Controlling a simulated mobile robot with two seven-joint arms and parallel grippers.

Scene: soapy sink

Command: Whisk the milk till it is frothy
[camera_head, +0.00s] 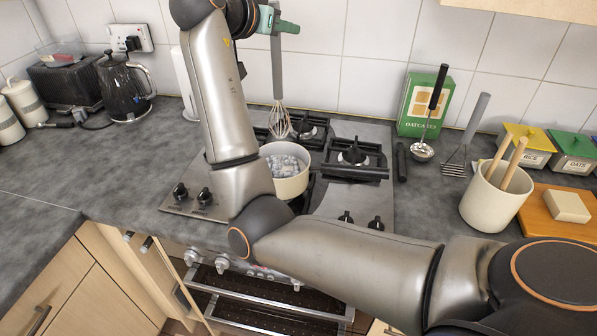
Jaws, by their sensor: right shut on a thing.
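A whisk (279,118) with a long grey handle and wire loops hangs upright in my right gripper (277,22), which is shut on the upper part of the handle. The whisk's wire end is above and behind a cream pot (291,187) on the hob, apart from it in the picture. The pot holds a white and bluish, lumpy-looking content (283,163); I cannot tell whether it is milk or froth. My right forearm covers the pot's left side. My left gripper is out of view.
The gas hob (353,160) has bare burners beside the pot. A utensil crock (494,200) stands nearer. A black kettle (121,88) is at the left.

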